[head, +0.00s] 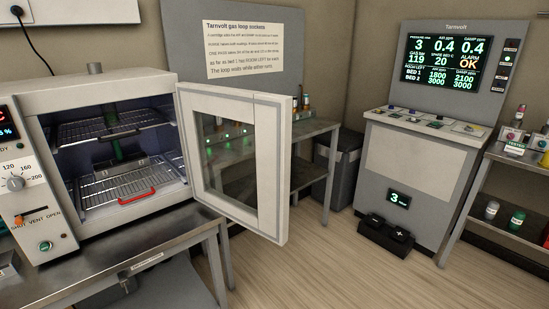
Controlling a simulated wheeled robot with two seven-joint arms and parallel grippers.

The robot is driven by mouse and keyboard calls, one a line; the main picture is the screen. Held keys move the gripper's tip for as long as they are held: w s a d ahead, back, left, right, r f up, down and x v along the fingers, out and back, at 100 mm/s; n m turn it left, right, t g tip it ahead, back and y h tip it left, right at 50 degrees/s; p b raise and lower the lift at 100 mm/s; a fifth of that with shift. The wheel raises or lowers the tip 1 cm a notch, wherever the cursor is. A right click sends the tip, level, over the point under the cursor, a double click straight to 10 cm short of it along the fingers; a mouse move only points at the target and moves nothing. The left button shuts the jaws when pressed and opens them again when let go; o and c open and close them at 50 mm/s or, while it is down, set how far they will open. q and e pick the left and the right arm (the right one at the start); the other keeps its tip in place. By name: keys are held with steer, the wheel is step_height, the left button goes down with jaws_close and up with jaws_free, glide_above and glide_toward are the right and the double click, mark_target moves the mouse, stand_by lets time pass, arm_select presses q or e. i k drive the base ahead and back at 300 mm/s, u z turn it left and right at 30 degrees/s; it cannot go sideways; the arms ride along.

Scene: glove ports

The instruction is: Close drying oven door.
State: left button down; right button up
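The drying oven (97,75) stands on a metal bench at the left, with its control panel at its left side. Its white-framed door (270,150) with a dark window is wide open, hinged at the oven's right edge and swung out toward the right front. Inside are two wire racks; the lower rack (130,183) carries a red handle (137,195) at its front. A green upright part and a dark block sit between the racks. Neither of my grippers shows in the head view.
The metal bench (115,250) runs under the oven. Behind the door stands another metal table (312,135) with small items, and a dark bin (340,165). A grey Tarnvolt console (420,150) stands right, a shelf (490,190) beyond it.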

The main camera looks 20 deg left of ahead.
mark_target(271, 114)
steer(key=z, duration=0.85)
steer(key=k, duration=1.15)
steer(key=z, duration=0.7)
steer(key=i, duration=2.1)
steer(key=u, duration=1.15)
steer(key=i, duration=1.45)
steer(key=u, duration=2.3)
steer(key=i, duration=1.2)
steer(key=u, duration=1)
steer(key=i, duration=0.4)
steer(key=z, duration=0.65)
steer(key=k, duration=0.45)
